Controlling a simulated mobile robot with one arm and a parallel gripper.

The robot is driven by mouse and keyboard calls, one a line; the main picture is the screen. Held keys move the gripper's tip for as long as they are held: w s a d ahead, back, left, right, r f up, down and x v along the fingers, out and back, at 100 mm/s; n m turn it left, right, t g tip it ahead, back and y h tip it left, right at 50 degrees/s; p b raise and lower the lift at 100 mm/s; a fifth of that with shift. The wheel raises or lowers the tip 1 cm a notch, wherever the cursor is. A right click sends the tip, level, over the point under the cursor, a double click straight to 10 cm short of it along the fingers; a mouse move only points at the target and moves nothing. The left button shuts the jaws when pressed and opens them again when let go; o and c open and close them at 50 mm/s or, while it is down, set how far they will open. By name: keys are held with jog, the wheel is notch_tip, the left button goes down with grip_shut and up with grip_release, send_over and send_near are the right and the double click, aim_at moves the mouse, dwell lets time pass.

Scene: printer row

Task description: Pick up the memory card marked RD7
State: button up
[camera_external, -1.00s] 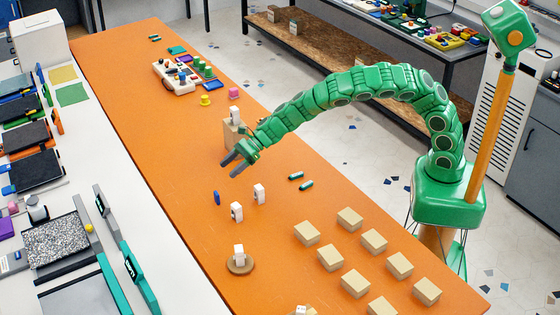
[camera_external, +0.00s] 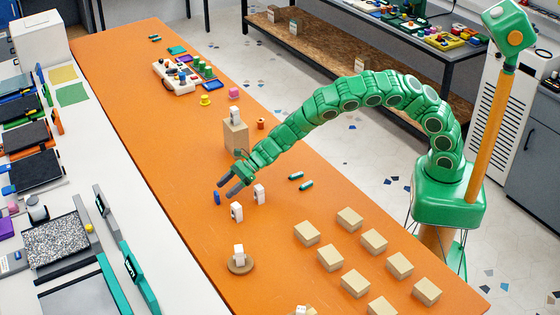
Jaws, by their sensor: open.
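My gripper (camera_external: 228,190) is open, its dark fingers pointing down and left, low over the orange table (camera_external: 180,150). A small blue upright piece (camera_external: 217,198) stands just left of the fingertips in the picture. A small white upright piece with dark marks (camera_external: 237,212) stands just below them, and another white piece (camera_external: 259,194) stands to the right. A third white piece (camera_external: 239,251) is on a round brown base, and a fourth (camera_external: 235,114) is on a tall tan block. No marking RD7 is readable, so I cannot tell which piece is the card.
The tall tan block (camera_external: 235,139) stands close behind my gripper. Two teal cylinders (camera_external: 306,185) lie to the right. Several tan blocks (camera_external: 349,218) fill the near right. A white tray with coloured parts (camera_external: 178,76) is at the far end. The table's middle left is clear.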

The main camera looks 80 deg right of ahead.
aim_at(218, 194)
jog(key=shift+w+a+f, duration=0.2)
jog(key=shift+w+a, duration=0.3)
jog(key=shift+a, duration=0.05)
jog(key=shift+w+a+f, duration=0.15)
jog(key=shift+w+a, duration=0.3)
jog(key=shift+a, duration=0.1)
jog(key=shift+x, duration=1.25)
jog(key=c, duration=1)
